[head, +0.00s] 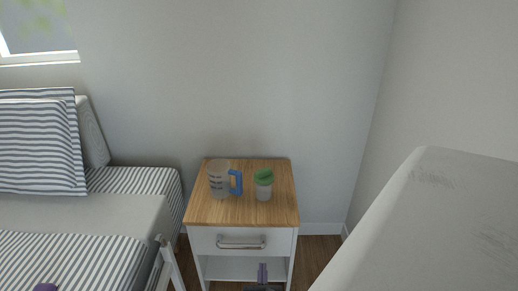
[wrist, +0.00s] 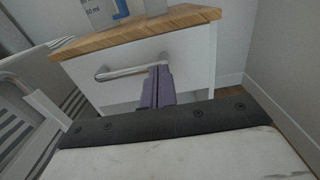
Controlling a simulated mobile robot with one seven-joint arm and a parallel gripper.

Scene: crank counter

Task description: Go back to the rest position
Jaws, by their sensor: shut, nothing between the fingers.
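My gripper (head: 262,272) is shut and empty, its purple fingers in front of the white nightstand, below the handle of its drawer in the head view. In the wrist view the closed fingers (wrist: 160,78) overlap the right end of the silver handle (wrist: 125,71); I cannot tell if they touch it. The drawer (head: 210,240) looks closed. The handle also shows in the head view (head: 241,245).
The nightstand's wooden top (head: 208,214) holds a measuring cup with a blue handle (head: 219,180) and a small potted plant (head: 263,184). A bed with striped bedding (head: 75,262) stands at left. A wooden floor strip (head: 318,250) is clear at right.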

